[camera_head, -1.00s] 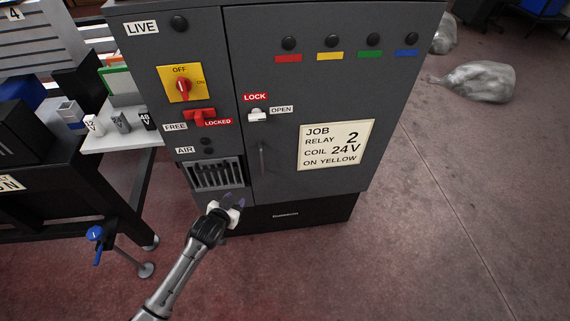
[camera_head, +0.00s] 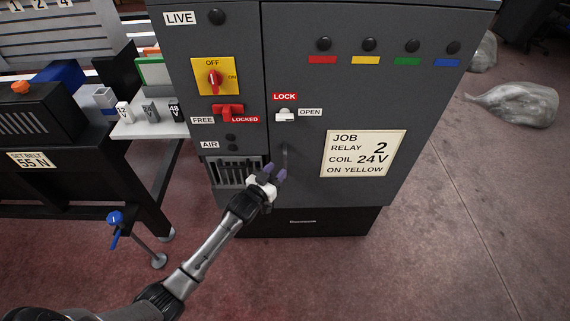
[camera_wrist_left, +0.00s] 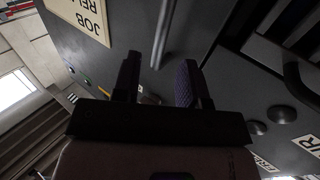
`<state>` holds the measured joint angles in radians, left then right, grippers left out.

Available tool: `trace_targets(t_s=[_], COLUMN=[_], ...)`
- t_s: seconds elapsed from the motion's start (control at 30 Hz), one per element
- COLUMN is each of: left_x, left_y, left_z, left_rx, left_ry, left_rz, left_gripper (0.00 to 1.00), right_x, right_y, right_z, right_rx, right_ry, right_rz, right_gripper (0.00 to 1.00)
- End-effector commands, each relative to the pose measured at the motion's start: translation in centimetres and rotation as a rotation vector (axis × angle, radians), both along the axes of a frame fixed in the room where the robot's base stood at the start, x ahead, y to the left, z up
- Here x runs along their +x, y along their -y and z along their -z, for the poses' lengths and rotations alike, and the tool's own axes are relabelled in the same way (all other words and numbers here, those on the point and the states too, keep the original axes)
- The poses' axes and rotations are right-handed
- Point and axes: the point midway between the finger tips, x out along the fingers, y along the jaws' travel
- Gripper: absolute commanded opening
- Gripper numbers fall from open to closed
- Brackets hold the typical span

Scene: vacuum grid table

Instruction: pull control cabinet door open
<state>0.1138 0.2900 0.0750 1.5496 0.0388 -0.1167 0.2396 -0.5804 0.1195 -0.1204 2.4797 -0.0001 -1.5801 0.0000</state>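The grey control cabinet door (camera_head: 440,115) looks shut, flush with the cabinet front. Its slim vertical handle (camera_head: 285,158) is near the door's left edge, its lower part partly hidden by my left gripper (camera_head: 274,172). In the left wrist view the handle (camera_wrist_left: 163,35) runs between the lines of my two fingers (camera_wrist_left: 159,82), which are spread apart. Its end lies at about fingertip level; I cannot tell how deep it sits between them. A white latch (camera_head: 285,115) sits above the handle, beside red LOCK and white OPEN labels. My right gripper is not in view.
Left of the door are a yellow switch plate (camera_head: 214,77), a red lever (camera_head: 228,111) and a vent grille (camera_head: 232,172). A black workbench (camera_head: 70,165) stands at left. The floor (camera_head: 450,250) in front and to the right is clear; wrapped bundles lie at the far right.

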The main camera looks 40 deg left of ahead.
Motion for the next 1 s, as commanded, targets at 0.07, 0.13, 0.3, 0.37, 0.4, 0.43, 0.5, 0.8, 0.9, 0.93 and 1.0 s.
trace_targets(t_s=[0.07, 0.13, 0.3, 0.37, 0.4, 0.43, 0.5, 0.8, 0.9, 0.93, 1.0], left_x=[1.5, 2.5, 4.5, 4.9, 5.2, 5.3, 5.6, 5.8, 5.8, 5.8, 5.8], left_y=[-0.2, -0.3, -0.5, -0.6, -0.6, -0.6, -0.6, -0.6, -0.6, -0.6, -0.6], left_z=[0.2, 0.2, 0.2, 0.1, 0.1, 0.1, 0.1, 0.0, 0.0, 0.0, 0.0], left_rx=[0.0, 0.0, 0.0, 0.0, 0.0, 0.0, 0.0, 0.0, 0.0, 0.0, 0.0], left_ry=[0.001, 0.001, 0.0, -0.001, -0.001, -0.001, -0.001, -0.002, -0.001, -0.001, -0.001], left_rz=[-0.001, -0.001, 0.0, -0.001, -0.001, -0.001, -0.001, 0.0, 0.0, 0.0, 0.0], left_gripper=[0.39, 0.39, 0.39, 0.39, 0.39, 0.39, 0.39, 0.39, 0.36, 0.33, 0.27], right_x=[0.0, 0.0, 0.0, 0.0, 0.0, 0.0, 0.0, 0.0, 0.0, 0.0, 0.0], right_y=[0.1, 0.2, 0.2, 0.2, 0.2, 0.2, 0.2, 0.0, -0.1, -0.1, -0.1], right_z=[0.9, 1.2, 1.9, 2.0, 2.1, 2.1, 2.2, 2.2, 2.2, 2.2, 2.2], right_rx=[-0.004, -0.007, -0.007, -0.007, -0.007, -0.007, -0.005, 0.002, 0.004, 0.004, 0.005], right_ry=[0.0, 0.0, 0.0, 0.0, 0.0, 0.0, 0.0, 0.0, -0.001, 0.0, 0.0], right_rz=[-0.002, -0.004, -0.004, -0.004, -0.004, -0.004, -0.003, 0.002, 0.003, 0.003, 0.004], right_gripper=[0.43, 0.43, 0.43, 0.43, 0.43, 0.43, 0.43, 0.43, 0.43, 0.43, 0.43])
